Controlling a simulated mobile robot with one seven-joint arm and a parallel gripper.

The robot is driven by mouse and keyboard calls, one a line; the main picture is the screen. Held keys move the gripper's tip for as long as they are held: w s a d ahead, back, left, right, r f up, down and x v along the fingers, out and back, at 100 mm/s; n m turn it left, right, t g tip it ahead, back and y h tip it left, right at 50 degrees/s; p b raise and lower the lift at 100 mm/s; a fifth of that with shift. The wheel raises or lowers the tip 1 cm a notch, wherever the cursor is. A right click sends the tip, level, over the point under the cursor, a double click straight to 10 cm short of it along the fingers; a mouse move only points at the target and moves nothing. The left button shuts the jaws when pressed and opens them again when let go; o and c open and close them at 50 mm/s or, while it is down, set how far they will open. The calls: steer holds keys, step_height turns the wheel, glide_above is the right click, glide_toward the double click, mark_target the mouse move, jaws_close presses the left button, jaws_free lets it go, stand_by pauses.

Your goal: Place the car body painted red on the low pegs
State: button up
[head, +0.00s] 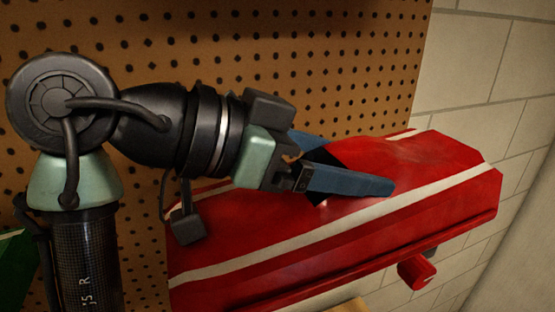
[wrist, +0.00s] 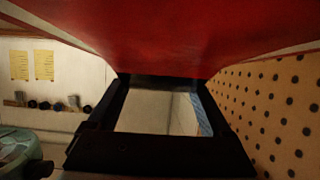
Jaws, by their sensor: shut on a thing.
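The red car body (head: 430,205) with white stripes fills the lower right of the head view. It is tilted and in front of the pegboard. My gripper (head: 345,168), with blue fingers, is shut on it at the dark window opening. One finger lies outside over the red surface; the other is partly hidden by the body. In the wrist view the red body (wrist: 180,40) fills the top, with its dark window frame (wrist: 155,152) below it. A red-ended cylinder (head: 417,272), possibly a peg, shows just below the body; I cannot tell whether they touch.
The brown pegboard (head: 345,45) stands behind the arm and also on the right in the wrist view (wrist: 270,115). A pale block wall (head: 490,60) is at right. A green object (head: 12,270) shows at lower left. Two yellow notes (wrist: 31,65) hang above several dark round parts (wrist: 45,104).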

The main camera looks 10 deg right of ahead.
mark_target(313, 155)
steer(key=w, duration=0.2)
steer(key=w+p, duration=0.1)
steer(key=w, duration=0.1)
steer(key=w+a+p, duration=0.1)
steer(key=w, duration=0.1)
steer(key=shift+r, duration=0.25)
step_height(313, 155, down, 3)
steer(key=shift+a+r+p, duration=0.1)
steer(key=shift+r+p, duration=0.1)
steer(key=shift+p, duration=0.15)
step_height(313, 155, down, 5)
steer(key=shift+w+r+p, duration=0.1)
steer(key=shift+w+p, duration=0.05)
steer(key=shift+p, duration=1.1)
